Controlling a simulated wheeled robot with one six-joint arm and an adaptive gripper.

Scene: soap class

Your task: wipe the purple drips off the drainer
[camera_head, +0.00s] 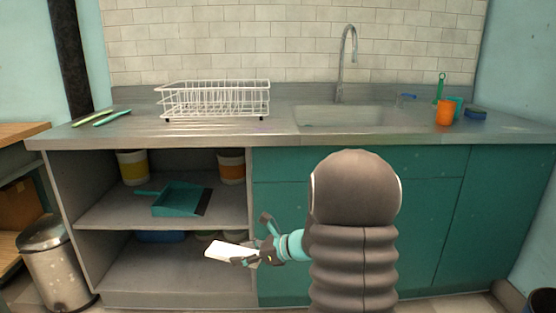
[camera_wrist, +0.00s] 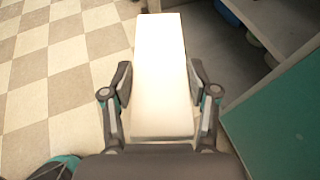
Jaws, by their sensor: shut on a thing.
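My gripper (camera_head: 258,252) is in front of the open shelves, below the counter top. It is shut on a plain white block (camera_head: 229,251), which points left. In the wrist view the white block (camera_wrist: 160,65) lies between the two fingers, with its far end past the fingertips. The ribbed metal drainer (camera_head: 215,131) is the left part of the counter, left of the sink. A faint purplish patch (camera_head: 259,131) shows on it near the rack's front right; it is too small to make out clearly.
A white wire rack (camera_head: 215,99) stands on the drainer. Two green-handled tools (camera_head: 103,117) lie at its left. The sink (camera_head: 345,115) has a tall tap (camera_head: 341,65). An orange cup (camera_head: 445,112) stands at right. A teal dustpan (camera_head: 181,199) lies on the shelf; a metal bin (camera_head: 55,262) stands left.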

